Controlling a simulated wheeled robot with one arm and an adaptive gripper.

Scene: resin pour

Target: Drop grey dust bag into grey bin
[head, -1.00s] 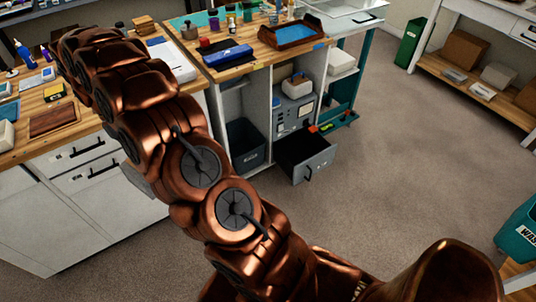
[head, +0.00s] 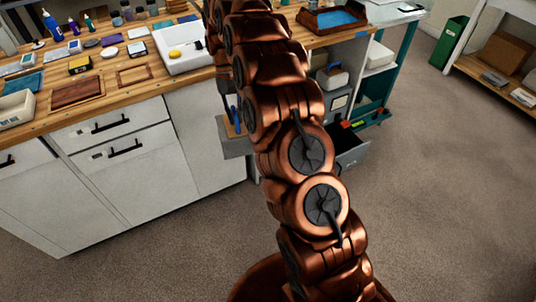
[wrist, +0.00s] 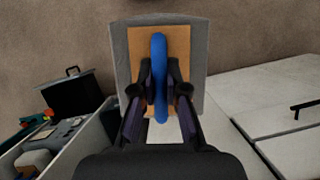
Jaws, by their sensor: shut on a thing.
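The grey dust bag (wrist: 122,62) hangs from my gripper (wrist: 160,92). It has a tan plate (wrist: 179,46) on top and a blue handle (wrist: 159,55). In the wrist view both fingers are shut on the blue handle. In the head view the bag (head: 237,148) hangs in the air in front of the right end of the white cabinets, left of my arm, which hides most of my gripper.
An open grey drawer (head: 352,152) juts out behind my arm, and it shows in the wrist view (wrist: 68,96). White cabinets (head: 125,170) stand left under a wooden counter (head: 150,92) with tools. The carpet (head: 440,190) on the right is clear.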

